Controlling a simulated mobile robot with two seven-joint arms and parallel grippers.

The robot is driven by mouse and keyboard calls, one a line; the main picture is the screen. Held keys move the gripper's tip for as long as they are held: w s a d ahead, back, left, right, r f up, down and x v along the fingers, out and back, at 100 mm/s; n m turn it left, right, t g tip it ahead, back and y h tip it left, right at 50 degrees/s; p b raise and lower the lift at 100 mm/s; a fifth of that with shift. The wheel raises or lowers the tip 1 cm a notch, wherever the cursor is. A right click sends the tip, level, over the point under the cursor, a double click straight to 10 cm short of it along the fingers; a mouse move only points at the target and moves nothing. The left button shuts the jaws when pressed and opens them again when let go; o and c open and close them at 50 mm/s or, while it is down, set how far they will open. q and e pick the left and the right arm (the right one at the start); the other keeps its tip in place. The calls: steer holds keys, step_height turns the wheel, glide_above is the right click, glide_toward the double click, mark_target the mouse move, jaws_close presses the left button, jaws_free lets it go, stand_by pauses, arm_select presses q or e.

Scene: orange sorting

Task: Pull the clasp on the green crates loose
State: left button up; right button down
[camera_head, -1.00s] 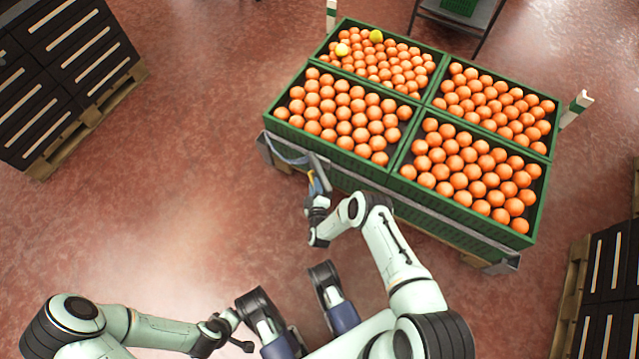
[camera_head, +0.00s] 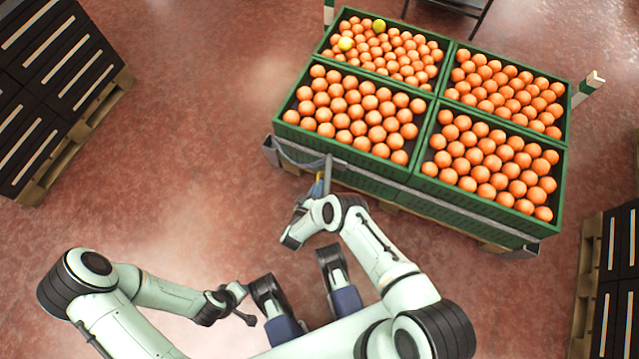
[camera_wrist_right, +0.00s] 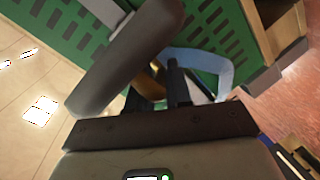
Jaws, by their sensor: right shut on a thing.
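The green crates (camera_head: 345,153), full of oranges, stand in a block on a low pallet, with a grey band along the front side. The clasp (camera_head: 328,173) is a dark grey lever at the front near the left end. It also shows large in the right wrist view (camera_wrist_right: 125,55), slanting across the slotted green wall, with a blue strap (camera_wrist_right: 205,65) beside it. My right gripper (camera_head: 318,190) is shut on the clasp; its fingertips are partly hidden behind the lever. My left gripper (camera_head: 246,304) is open and empty, low over the floor, far from the crates.
Stacked black crates on a pallet (camera_head: 90,135) stand at the left, and more black crates (camera_head: 615,260) at the lower right. A green and white post (camera_head: 588,88) rises at the right corner. The red floor left of the green crates is clear.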

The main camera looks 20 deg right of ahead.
arm_select(q)
steer(key=shift+w+f, duration=0.1)
steer(key=shift+w, duration=0.15)
arm_select(e)
steer(key=shift+w+h, duration=0.25)
steer(key=shift+h, duration=0.05)
steer(key=shift+d, duration=0.1)
steer(key=c, duration=1.4)
jaws_free()
steer(key=shift+s, duration=0.1)
